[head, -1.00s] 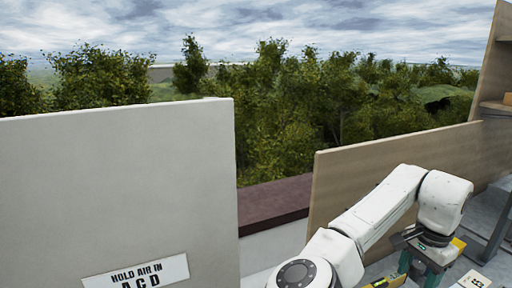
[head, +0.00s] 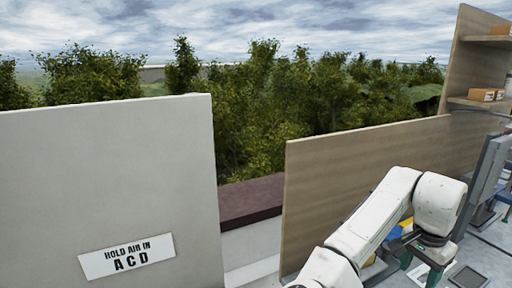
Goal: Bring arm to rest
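My arm (head: 375,220) is white and reaches in from the bottom right of the head view, bent at the elbow with its wrist pointing down. My gripper (head: 420,270) hangs below the wrist, dark with two teal fingers. The fingers stand apart and I see nothing held between them. Their tips are at the bottom edge of the picture, above a light grey surface.
A wooden panel (head: 350,175) stands behind my arm. Shelves with boxes (head: 484,95) and a grey screen-like stand (head: 484,185) are at the right.

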